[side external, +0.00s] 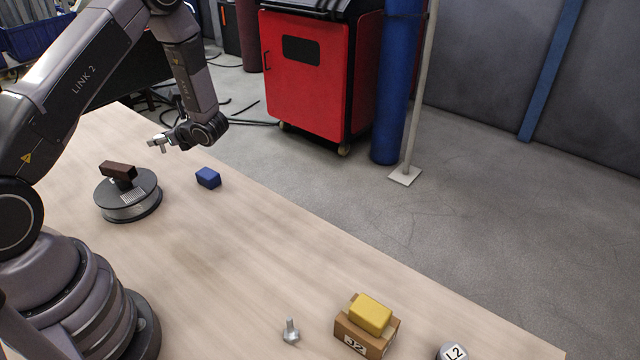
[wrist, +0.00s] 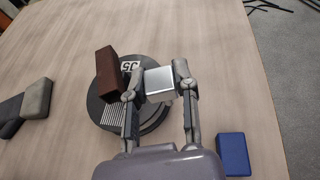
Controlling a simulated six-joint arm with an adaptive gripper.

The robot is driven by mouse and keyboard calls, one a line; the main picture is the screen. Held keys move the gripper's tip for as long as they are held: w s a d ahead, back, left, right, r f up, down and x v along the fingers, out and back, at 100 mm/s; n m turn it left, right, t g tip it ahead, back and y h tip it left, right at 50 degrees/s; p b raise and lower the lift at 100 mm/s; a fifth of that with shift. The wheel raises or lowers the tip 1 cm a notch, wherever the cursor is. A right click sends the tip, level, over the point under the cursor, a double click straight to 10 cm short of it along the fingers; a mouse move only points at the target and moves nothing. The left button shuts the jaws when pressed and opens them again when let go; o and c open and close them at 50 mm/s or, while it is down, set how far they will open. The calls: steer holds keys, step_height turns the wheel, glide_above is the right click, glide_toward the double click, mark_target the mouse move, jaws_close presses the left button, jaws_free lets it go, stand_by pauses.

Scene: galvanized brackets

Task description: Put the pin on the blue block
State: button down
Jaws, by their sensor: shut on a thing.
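The blue block (side external: 208,177) lies on the wooden table near its far edge. It also shows at the lower right of the wrist view (wrist: 232,153). My gripper (side external: 160,143) is shut on a shiny silver metal piece (wrist: 159,81), held in the air above the table. In the side view it is up and to the left of the blue block, apart from it. The fingers hide part of the held piece, and its full shape is not clear. A grey metal pin-like piece with a wide foot (side external: 290,331) stands on the table at the bottom middle of the side view.
A dark brown block (side external: 118,170) lies on a round labelled disc (side external: 128,205). A yellow block (side external: 371,313) sits on a labelled cardboard box (side external: 366,341). A can marked L2 (side external: 452,351) is nearby. Grey (wrist: 37,98) and black (wrist: 10,112) blocks lie left in the wrist view. Mid-table is clear.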

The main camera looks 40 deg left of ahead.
steer(key=s+d+r+m+t, duration=0.2)
steer(key=s+d+r+t, duration=0.15)
steer(key=d, duration=0.75)
glide_above(207, 173)
steer(key=shift+g, duration=0.45)
steer(key=f, duration=0.5)
steer(key=s+f, duration=0.1)
steer(key=f, duration=0.1)
steer(key=shift+d+f, duration=0.2)
steer(key=shift+f, duration=0.2)
steer(key=shift+w+a+f, duration=0.2)
steer(key=shift+w+f, duration=0.25)
steer(key=shift+f, duration=0.1)
steer(key=shift+w+f, duration=0.1)
steer(key=shift+f, duration=1.5)
steer(key=c, duration=0.9)
jaws_free()
steer(key=shift+f, duration=0.1)
steer(key=shift+o, duration=0.2)
